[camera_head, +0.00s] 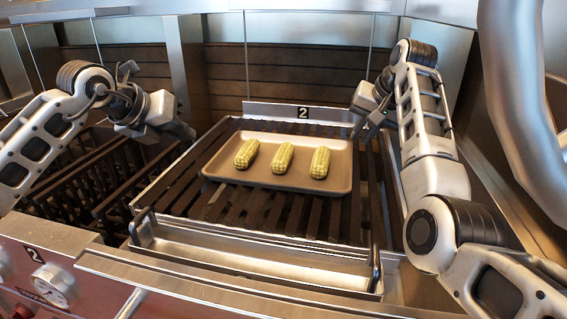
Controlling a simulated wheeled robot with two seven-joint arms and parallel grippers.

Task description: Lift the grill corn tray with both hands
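The corn tray (335,187), a shallow tan rectangular tray, lies flat on the dark grill grate. Three yellow corn cobs (282,158) lie in it, side by side and apart. My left gripper (186,131) is to the left of the tray, at the grate's left edge, apart from the tray. My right gripper (362,125) is just beyond the tray's far right corner, and I cannot tell whether it touches the tray. The fingers of both grippers are small and dark, so their opening is unclear.
The grate (280,208) has dark slats and a metal front ledge (255,250) with upright handles at its ends. More dark racks (85,185) stand at the left. A "2" plate (303,112) is behind the tray.

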